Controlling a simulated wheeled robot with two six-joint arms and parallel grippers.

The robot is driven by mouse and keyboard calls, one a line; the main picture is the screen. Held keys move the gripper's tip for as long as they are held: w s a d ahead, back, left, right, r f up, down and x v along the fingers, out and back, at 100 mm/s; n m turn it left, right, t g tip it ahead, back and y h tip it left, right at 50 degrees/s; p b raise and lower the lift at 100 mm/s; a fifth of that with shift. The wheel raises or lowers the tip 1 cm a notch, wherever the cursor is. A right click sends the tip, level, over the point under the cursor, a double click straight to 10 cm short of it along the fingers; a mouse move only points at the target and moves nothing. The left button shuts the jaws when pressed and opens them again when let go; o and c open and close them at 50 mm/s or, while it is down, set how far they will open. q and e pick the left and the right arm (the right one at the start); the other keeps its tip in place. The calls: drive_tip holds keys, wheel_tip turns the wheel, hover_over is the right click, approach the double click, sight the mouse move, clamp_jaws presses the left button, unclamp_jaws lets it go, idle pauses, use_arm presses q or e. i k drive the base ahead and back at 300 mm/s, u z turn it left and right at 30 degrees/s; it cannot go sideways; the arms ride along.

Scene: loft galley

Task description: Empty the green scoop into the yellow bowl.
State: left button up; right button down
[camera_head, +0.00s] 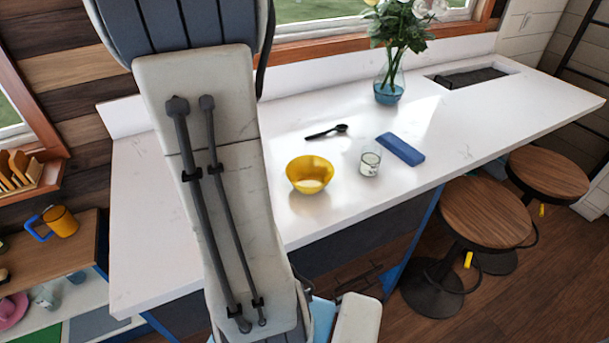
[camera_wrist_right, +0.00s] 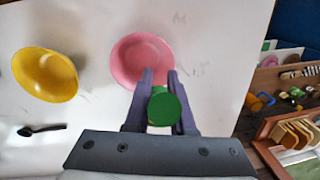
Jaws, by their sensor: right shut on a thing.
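The yellow bowl (camera_head: 309,173) stands upright on the white counter in the head view, with a pale patch showing inside it. It also shows at the left of the right wrist view (camera_wrist_right: 45,75). My right gripper (camera_wrist_right: 160,79) is shut on the green scoop (camera_wrist_right: 167,109), of which a round green end shows between the fingers. What the scoop holds cannot be seen. The gripper is over the counter near a pink bowl, to the right of the yellow bowl in the wrist view. In the head view my arm hides the gripper and scoop. My left gripper is not in view.
The pink bowl (camera_wrist_right: 140,59) stands at the fingertips in the wrist view. A black spoon (camera_head: 327,132), a glass jar (camera_head: 370,160), a blue block (camera_head: 401,149) and a flower vase (camera_head: 389,88) stand or lie around the yellow bowl. Stools (camera_head: 475,211) line the counter's front.

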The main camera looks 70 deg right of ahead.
sight(310, 174)
drive_tip(key=z, duration=2)
